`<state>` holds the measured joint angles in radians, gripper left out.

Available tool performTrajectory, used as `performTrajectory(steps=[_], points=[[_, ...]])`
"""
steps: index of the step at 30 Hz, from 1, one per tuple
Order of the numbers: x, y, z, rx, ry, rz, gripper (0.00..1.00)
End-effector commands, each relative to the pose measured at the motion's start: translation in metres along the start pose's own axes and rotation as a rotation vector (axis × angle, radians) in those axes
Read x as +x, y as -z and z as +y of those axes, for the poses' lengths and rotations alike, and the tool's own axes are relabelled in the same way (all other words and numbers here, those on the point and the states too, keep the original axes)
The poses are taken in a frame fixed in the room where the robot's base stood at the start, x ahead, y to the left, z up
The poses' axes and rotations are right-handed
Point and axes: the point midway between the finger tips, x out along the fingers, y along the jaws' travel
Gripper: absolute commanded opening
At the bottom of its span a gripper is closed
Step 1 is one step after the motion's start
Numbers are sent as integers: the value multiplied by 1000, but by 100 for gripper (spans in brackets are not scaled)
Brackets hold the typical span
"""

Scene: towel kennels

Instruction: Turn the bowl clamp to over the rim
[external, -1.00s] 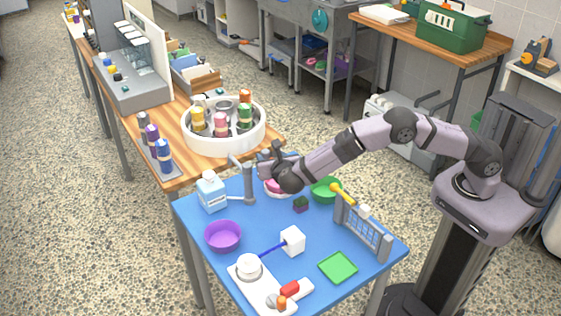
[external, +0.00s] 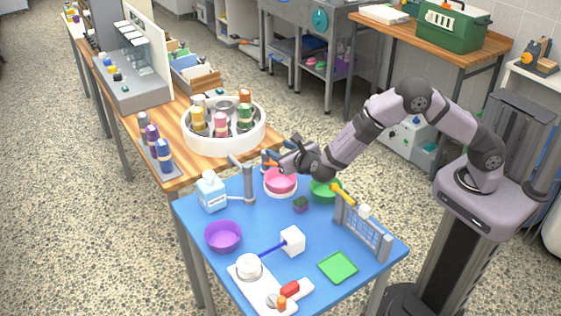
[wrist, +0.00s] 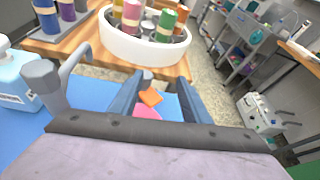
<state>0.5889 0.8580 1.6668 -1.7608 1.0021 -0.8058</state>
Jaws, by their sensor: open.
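The pink bowl (external: 280,183) sits in a white holder at the back of the blue table. In the wrist view only part of the pink bowl (wrist: 147,111) shows, low between my fingers. A small orange piece (wrist: 151,97), seemingly the bowl clamp, shows on a grey post beside the bowl. In the external view the clamp is mostly hidden by my gripper. My gripper (external: 281,160) is open and above the bowl's back side. In the wrist view its two fingers (wrist: 158,92) stand apart, with the orange piece between them in the picture. I cannot tell whether they touch it.
A green bowl (external: 325,190) is close on the right. A white round carousel (external: 223,138) with bottles stands behind. A purple bowl (external: 223,236) is at the front left.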

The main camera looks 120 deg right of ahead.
Motion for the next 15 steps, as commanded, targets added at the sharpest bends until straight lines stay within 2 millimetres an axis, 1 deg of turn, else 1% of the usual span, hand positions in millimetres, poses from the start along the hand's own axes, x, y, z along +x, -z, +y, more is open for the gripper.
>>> performTrajectory(steps=[1,3,4,11,15], points=[[-1,9,7,8,-45,10,43],[-2,9,18,57,-82,19,43],[-2,10,20,76,-89,25,43],[0,12,20,124,-89,32,43],[7,12,20,123,-86,33,43]])
